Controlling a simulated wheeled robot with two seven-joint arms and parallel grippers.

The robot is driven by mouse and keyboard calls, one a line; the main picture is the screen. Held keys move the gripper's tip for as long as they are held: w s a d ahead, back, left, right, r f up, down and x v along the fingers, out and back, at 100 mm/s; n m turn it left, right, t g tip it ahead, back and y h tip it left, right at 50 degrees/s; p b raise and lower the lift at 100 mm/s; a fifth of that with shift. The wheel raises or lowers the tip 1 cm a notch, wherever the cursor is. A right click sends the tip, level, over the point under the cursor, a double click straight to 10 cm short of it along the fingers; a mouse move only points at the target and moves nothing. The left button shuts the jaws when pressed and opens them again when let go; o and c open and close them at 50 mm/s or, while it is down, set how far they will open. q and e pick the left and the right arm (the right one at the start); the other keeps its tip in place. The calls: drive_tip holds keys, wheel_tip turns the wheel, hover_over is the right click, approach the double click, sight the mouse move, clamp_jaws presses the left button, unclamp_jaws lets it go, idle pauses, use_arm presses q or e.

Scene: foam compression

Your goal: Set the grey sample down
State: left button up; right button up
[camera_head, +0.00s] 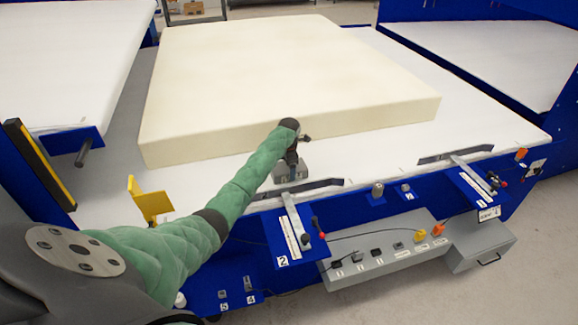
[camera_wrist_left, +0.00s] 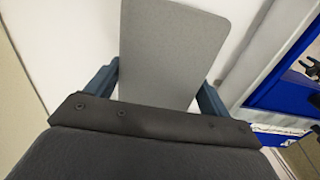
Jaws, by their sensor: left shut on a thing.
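The grey sample (camera_wrist_left: 168,50) is a flat grey slab. In the left wrist view it lies between the two blue-grey fingers of my left gripper (camera_wrist_left: 158,82), which is shut on it. In the head view my left gripper (camera_head: 291,170) is over the white table top (camera_head: 225,185), just in front of the big cream foam block (camera_head: 280,75). The sample is small and partly hidden by the gripper there. I cannot tell whether it touches the table. My right gripper is not in view.
A grey switch box (camera_head: 380,250) hangs below. A yellow bracket (camera_head: 150,200) stands at the left. The white strip before the foam is mostly clear.

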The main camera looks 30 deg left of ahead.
use_arm(q)
drive_tip(key=shift+f, duration=0.15)
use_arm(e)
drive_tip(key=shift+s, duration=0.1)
use_arm(q)
drive_tip(key=o, duration=0.9)
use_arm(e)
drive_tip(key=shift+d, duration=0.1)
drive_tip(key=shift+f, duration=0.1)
use_arm(q)
drive_tip(key=shift+r, duration=0.25)
wheel_tip(320, 180, up, 12)
drive_tip(key=b, duration=0.3)
drive_tip(key=shift+f, duration=0.15)
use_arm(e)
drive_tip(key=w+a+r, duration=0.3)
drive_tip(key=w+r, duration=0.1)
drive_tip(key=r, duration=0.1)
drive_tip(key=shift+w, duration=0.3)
